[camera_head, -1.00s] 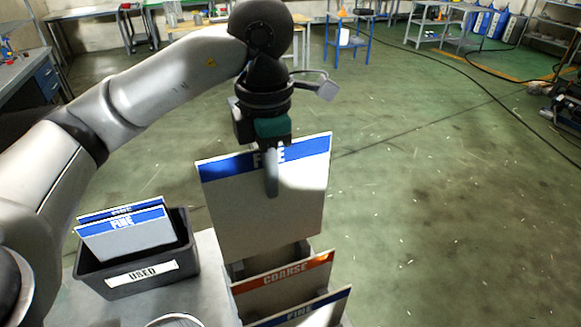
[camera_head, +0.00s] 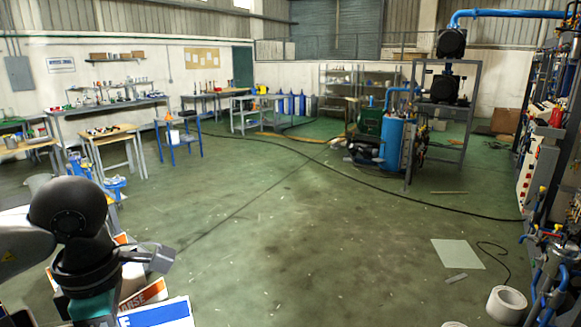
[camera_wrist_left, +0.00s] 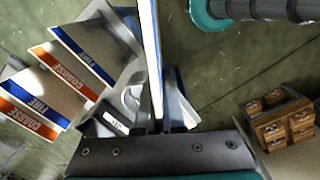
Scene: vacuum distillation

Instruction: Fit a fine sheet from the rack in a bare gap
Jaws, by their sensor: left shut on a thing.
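My left arm shows at the lower left of the head view, its gripper (camera_head: 95,318) cut off by the bottom edge. In the left wrist view the left gripper (camera_wrist_left: 157,128) is shut on a thin sheet (camera_wrist_left: 153,45) seen nearly edge-on, with blue along one side. Other sheets stand to the left there: a coarse one with an orange band (camera_wrist_left: 72,76), a fine one with a blue band (camera_wrist_left: 82,46), and more at far left. In the head view a coarse sheet (camera_head: 146,298) and a blue-banded sheet (camera_head: 158,313) show beside the gripper. No bare gap is identifiable.
Open green floor (camera_head: 300,235) fills the middle. A black cable (camera_head: 370,188) crosses it. A pale flat panel (camera_head: 457,253) and a white roll (camera_head: 507,305) lie at right. A blue tank (camera_head: 397,143) and piped machinery (camera_head: 540,170) stand at the right; benches line the left.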

